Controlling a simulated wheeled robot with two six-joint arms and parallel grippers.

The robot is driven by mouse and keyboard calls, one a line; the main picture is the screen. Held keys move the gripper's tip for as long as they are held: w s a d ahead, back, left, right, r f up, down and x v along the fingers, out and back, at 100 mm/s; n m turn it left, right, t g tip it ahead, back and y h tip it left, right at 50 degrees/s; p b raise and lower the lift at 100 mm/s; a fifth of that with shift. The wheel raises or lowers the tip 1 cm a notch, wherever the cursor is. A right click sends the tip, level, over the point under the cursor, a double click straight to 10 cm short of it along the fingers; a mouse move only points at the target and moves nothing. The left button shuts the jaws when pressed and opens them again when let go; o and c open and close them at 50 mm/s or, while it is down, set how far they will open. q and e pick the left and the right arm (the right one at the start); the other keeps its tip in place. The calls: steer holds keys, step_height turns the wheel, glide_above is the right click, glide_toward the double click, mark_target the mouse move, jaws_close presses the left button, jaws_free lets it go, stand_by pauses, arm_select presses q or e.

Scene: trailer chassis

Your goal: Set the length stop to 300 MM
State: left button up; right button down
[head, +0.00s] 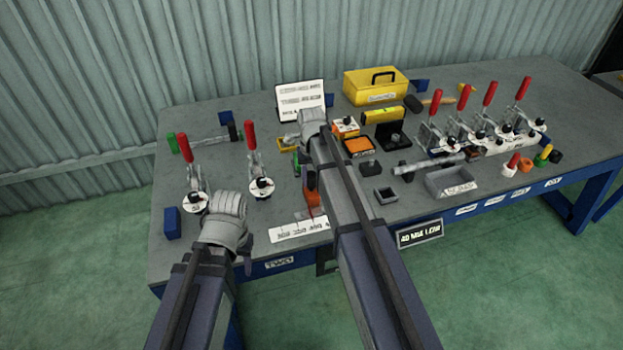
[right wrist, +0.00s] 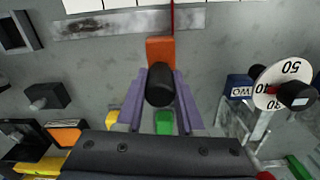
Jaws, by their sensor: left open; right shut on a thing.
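The length stop is an orange block (head: 310,188) with a black knob (right wrist: 160,85), near the bench's front edge. In the right wrist view the orange block (right wrist: 160,50) stands by a flat metal strip (right wrist: 110,24). A thin red pointer (right wrist: 172,14) runs from it over the white scale (right wrist: 120,5). The scale also shows in the head view (head: 298,231), its figures too blurred to read. My right gripper (right wrist: 160,88) is shut on the black knob, a purple finger on each side. My left gripper (head: 230,207) is open, left of the stop; its fingers are mostly hidden.
Red-handled clamps (head: 252,160) stand left of the stop, one with a numbered dial (right wrist: 284,84). A grey tray (head: 450,182), small black blocks (head: 371,168) and a yellow toolbox (head: 376,86) lie to the right and behind. A white text board (head: 300,98) stands behind.

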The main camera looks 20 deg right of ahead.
steer(key=a, duration=0.7)
steer(key=shift+s, duration=0.1)
steer(key=c, duration=0.5)
jaws_free()
steer(key=shift+r, duration=0.1)
step_height(320, 180, up, 8)
steer(key=p, duration=0.7)
steer(key=shift+f+p, duration=0.2)
steer(key=shift+p, duration=0.2)
steer(key=shift+c, duration=0.5)
